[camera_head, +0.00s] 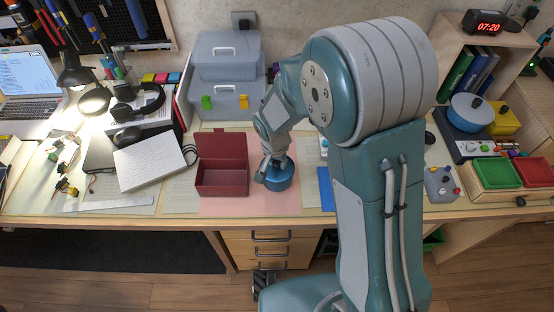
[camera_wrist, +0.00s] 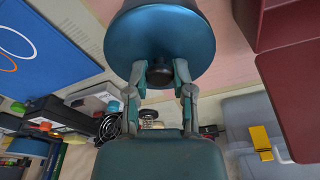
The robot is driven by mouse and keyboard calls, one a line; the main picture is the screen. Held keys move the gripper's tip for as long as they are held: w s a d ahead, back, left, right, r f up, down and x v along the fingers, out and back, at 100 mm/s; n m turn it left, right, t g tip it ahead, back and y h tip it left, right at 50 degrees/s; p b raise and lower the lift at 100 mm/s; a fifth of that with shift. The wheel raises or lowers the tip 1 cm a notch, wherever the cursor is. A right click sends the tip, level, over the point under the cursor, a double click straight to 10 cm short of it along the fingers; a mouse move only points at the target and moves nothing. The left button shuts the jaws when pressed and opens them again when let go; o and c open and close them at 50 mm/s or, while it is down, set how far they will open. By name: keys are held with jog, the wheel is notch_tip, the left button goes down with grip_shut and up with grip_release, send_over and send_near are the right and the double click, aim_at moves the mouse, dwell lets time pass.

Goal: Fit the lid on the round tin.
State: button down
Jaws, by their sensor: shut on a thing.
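My gripper (camera_wrist: 160,78) is shut on the dark knob of a round blue lid (camera_wrist: 160,38), with one finger on each side of the knob. A darker round body, likely the tin (camera_wrist: 166,4), shows just beyond the lid's far edge in the wrist view. In the head view my gripper (camera_head: 272,168) points down onto the round blue tin (camera_head: 282,184), which stands on the pink mat. The lid is at or just over the tin's top; my gripper partly hides it. I cannot tell whether the lid is seated.
An open dark red box (camera_head: 221,181) stands close left of the tin on the pink mat (camera_head: 262,207). Grey toolboxes (camera_head: 228,102) stand behind. A blue pad (camera_head: 326,188) lies to the right, partly behind my arm. The mat's front strip is clear.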

aim_at(274, 171)
jog(key=shift+c, duration=2)
grip_release()
notch_tip(274, 171, up, 12)
jog(key=s, duration=0.1)
jog(key=shift+s+a+f, duration=0.15)
jog(key=shift+s+a, duration=0.15)
jog(key=shift+a, duration=0.15)
jog(key=s+d+r+n+t, duration=0.4)
jog(key=s+d+r, duration=0.9)
jog(key=s, duration=0.4)
jog(key=shift+s+d+r+n+y, duration=0.2)
jog(key=shift+s+r+n+y, duration=0.1)
jog(key=shift+r+n+y, duration=0.1)
